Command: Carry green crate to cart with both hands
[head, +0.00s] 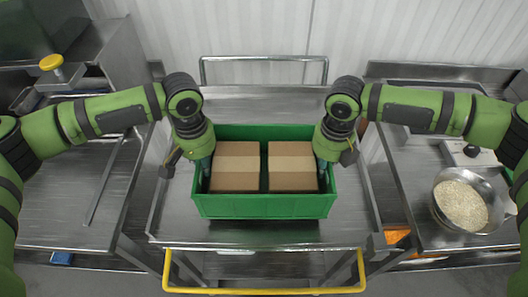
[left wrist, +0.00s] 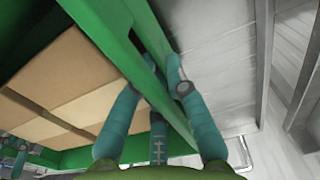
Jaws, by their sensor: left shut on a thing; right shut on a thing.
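The green crate (head: 264,207) is in the middle of the head view, on or just above the metal top of the cart (head: 345,222); I cannot tell if it touches. It holds two brown cardboard boxes, a left one (head: 236,165) and a right one (head: 291,165). My left gripper (head: 205,168) is shut on the crate's left wall. In the left wrist view its fingers (left wrist: 155,75) straddle the green rim (left wrist: 120,40). My right gripper (head: 323,168) is at the crate's right wall, shut on it; its fingertips are mostly hidden.
The cart has a yellow front handle (head: 265,290) and a grey rear rail (head: 264,60). A metal counter stands left with a yellow-topped item (head: 51,62). A right counter carries a metal bowl of rice (head: 461,204) and a white scale (head: 468,155). Cart top is bare around the crate.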

